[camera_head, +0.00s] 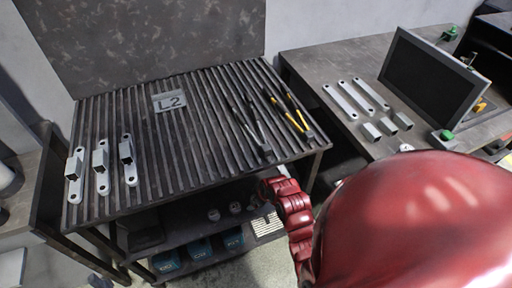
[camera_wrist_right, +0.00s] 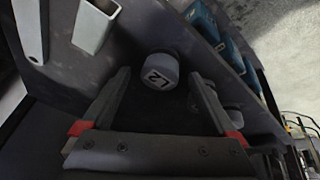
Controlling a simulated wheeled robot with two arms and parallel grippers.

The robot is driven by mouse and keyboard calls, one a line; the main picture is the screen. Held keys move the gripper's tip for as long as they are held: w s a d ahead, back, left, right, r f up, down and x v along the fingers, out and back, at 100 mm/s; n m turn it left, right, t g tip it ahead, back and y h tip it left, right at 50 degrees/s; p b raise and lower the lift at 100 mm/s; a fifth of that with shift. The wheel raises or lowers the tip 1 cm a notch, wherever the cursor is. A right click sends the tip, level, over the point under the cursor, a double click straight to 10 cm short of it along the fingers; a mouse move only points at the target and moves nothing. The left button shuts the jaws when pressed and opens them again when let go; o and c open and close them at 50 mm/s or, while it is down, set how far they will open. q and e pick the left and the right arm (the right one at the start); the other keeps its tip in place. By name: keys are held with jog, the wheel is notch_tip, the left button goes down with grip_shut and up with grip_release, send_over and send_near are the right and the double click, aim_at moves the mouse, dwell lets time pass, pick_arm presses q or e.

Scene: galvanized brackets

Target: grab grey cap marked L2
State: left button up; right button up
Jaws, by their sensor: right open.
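The grey cap marked L2 (camera_wrist_right: 160,72) shows in the right wrist view, a short round cap with its labelled face towards the camera. It rests on a dark surface. My right gripper (camera_wrist_right: 159,78) is open, with one dark finger on each side of the view and the cap ahead between the fingertips. I cannot tell whether they touch it. In the head view, several small grey caps (camera_head: 214,214) sit on the lower shelf, their marks too small to read. My red right arm hides the right gripper there. My left gripper is not in view.
The slatted table (camera_head: 205,150) carries an L2 plate (camera_head: 170,101), metal brackets (camera_head: 102,166) and pliers (camera_head: 291,116). Blue bins (camera_head: 200,248) stand below the shelf. A side table (camera_head: 325,65) at right holds a dark screen (camera_head: 432,78) and more brackets.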

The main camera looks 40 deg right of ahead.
jog(key=shift+w+f, duration=0.1)
jog(key=shift+f, duration=0.15)
grip_shut()
dwell(0.3)
